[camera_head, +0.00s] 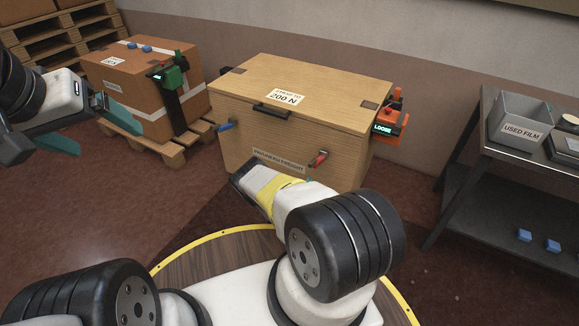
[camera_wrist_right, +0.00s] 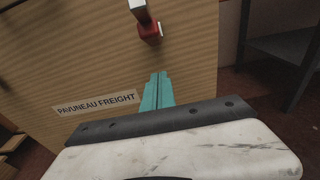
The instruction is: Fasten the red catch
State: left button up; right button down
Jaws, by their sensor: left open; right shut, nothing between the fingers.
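The red catch (camera_head: 318,159) is on the front face of a wooden crate (camera_head: 230,143), low and right of the middle. In the right wrist view the catch (camera_wrist_right: 149,29) has a pale metal lever above a red end; whether it is fastened I cannot tell. My right gripper (camera_head: 308,180) is mostly hidden by its own wrist in the head view. In the wrist view its teal fingers (camera_wrist_right: 157,76) are together and empty, just below the catch and apart from it. My left gripper (camera_head: 108,138) is open and empty at the far left.
A blue catch (camera_head: 224,127) is on the crate's front left. An orange device (camera_head: 390,122) reading LOOSE hangs at its right side. A strapped carton (camera_head: 125,75) on a pallet stands left. A grey table (camera_head: 520,160) with a USED FILM bin (camera_head: 522,120) stands right.

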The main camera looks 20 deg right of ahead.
aim_at(318, 161)
jog(key=w+d+r, duration=0.2)
jog(key=r, duration=0.1)
jog(key=shift+w+d+r, duration=0.2)
jog(key=shift+d+r, duration=0.1)
jog(key=shift+d, duration=0.1)
jog(key=shift+a, duration=0.1)
dwell(0.4)
